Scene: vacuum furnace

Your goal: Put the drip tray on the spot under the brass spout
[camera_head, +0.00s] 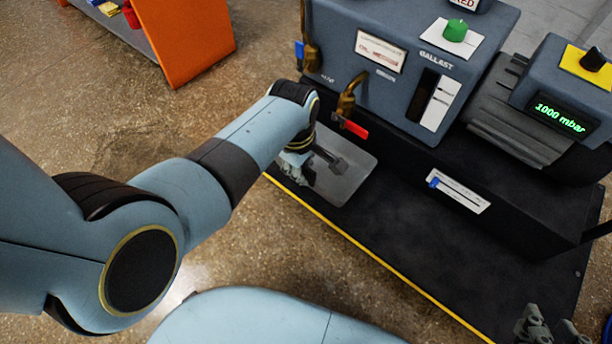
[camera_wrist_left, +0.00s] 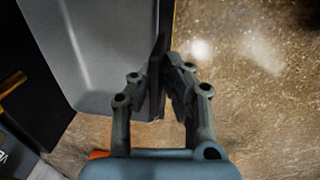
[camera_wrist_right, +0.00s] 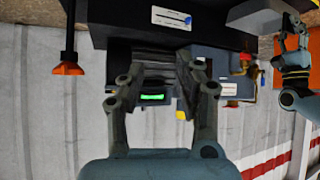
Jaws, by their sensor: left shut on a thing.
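The drip tray (camera_head: 348,188) is a flat grey tray beside the front of the blue-grey pump unit, at the yellow-edged black base. It also shows in the left wrist view (camera_wrist_left: 100,60). My left gripper (camera_head: 293,170) is shut on the tray's near rim; its fingertips (camera_wrist_left: 164,75) pinch that wall. The brass spout (camera_head: 347,100) with a red lever is just above and behind the tray in the head view. Whether the tray touches the base is unclear, and my arm hides part of it. My right gripper (camera_head: 545,328) is open and empty; its fingers show in the right wrist view (camera_wrist_right: 162,65).
A second brass valve with a blue lever (camera_head: 299,50) is left of the spout. The black base (camera_head: 440,250) is clear in front of the unit. A gauge box (camera_head: 565,110) stands at the right. An orange rack (camera_head: 185,40) stands at the upper left.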

